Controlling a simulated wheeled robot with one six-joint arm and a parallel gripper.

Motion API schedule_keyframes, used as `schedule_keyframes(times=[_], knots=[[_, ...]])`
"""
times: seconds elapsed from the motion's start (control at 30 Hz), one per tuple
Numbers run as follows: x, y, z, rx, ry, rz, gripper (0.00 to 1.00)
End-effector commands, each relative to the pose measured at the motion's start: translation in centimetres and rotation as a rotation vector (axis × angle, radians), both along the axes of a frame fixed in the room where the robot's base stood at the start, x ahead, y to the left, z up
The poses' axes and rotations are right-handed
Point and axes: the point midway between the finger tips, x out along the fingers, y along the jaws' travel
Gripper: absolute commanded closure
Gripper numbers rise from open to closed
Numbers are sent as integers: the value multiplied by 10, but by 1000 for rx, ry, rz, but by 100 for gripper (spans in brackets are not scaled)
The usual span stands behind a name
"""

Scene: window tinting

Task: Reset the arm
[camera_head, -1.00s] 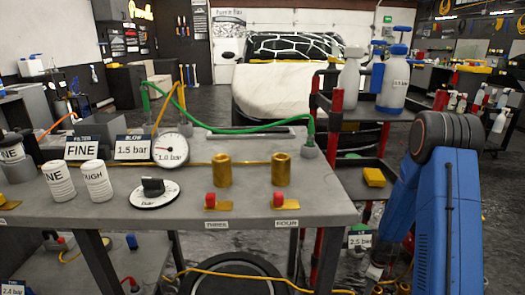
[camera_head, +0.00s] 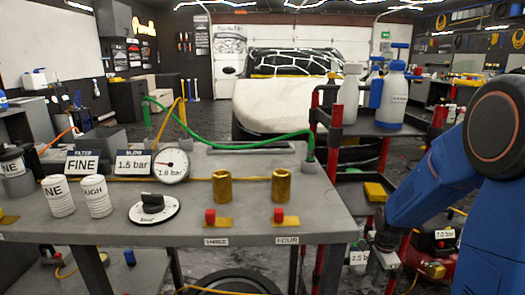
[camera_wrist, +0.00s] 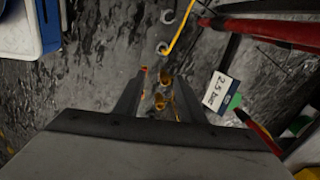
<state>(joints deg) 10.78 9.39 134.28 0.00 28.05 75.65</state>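My blue arm (camera_head: 440,185) fills the right of the head view, its wrist hanging down beside the red-posted cart. In the wrist view my gripper (camera_wrist: 160,82) has its two dark fingers apart, with nothing between them but the floor and some brass fittings (camera_wrist: 163,98) farther below. In the head view the fingertips are hard to make out.
A grey workbench (camera_head: 240,232) with a dial, gauge, brass cylinders and red valves stands at left. A cart (camera_head: 332,180) with spray bottles (camera_head: 391,97) is close to my arm. A sign reading 2.5 bar (camera_wrist: 222,92) lies below the gripper.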

Motion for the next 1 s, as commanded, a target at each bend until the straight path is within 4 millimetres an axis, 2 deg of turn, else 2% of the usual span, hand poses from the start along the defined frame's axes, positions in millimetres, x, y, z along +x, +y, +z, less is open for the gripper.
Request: schedule_keyframes(times=[0.03, 0.1, 0.4, 0.7, 1.0], knots=[[-5, 5, 15, -9, -14, 48, 63], [-14, 11, 33, -21, -25, 119, 63], [-58, 36, 99, -81, -70, 420, 63], [-112, 57, 151, -153, -112, 716, 63], [-172, 75, 189, -238, -152, 1011, 63]])
